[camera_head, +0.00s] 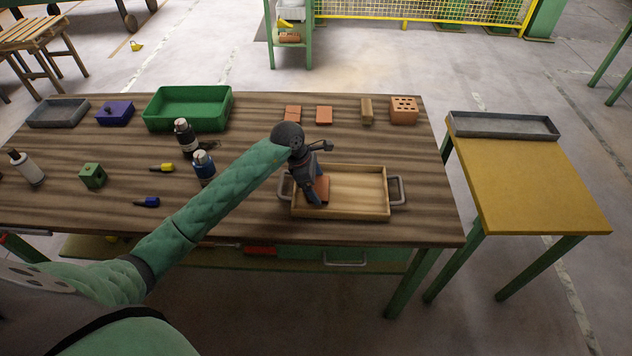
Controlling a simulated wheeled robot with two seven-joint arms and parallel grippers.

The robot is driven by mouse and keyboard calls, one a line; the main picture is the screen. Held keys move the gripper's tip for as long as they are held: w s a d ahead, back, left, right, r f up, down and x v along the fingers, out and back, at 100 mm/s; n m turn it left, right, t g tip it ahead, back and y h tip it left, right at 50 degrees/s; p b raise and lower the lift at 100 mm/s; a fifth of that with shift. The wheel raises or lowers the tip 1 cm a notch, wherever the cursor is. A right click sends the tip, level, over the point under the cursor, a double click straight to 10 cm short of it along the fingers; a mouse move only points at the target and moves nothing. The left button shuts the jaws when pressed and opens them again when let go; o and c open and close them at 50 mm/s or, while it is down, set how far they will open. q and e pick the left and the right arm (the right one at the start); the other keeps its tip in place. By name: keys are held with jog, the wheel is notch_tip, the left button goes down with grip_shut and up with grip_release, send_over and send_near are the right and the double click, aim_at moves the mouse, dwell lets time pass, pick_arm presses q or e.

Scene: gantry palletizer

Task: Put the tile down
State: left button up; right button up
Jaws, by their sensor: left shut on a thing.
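My left gripper (315,196) is shut on a reddish-orange tile (322,187) over the left part of a wooden tray (388,192) with grey side handles. The gripper covers part of the tile, and I cannot tell whether the tile touches the tray floor. The rest of the tray floor is bare. Two more reddish tiles, one on the left (293,113) and one on the right (324,115), lie near the back of the table. My right gripper is not in view.
On the wooden workbench (400,140) stand a green bin (188,107), a blue bottle (204,167), a dark bottle (186,137), a wooden block (367,111) and a holed brick (403,110). A yellow side table (530,185) holds a grey tray (503,125). The bench right of the tray is clear.

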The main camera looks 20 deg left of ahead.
pick_arm(q)
jog(key=shift+f, duration=0.1)
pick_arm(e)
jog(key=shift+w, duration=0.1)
pick_arm(q)
jog(key=o, duration=0.8)
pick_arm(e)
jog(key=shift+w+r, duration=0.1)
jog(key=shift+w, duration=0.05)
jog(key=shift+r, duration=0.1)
pick_arm(q)
jog(key=shift+b+v, duration=0.45)
jog(key=shift+v, duration=0.3)
jog(key=shift+b+v, duration=1.85)
jog(key=shift+v, duration=3.5)
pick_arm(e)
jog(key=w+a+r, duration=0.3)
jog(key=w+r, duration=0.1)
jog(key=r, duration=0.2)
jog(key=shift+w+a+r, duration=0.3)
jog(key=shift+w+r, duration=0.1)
pick_arm(q)
jog(key=shift+s, duration=0.1)
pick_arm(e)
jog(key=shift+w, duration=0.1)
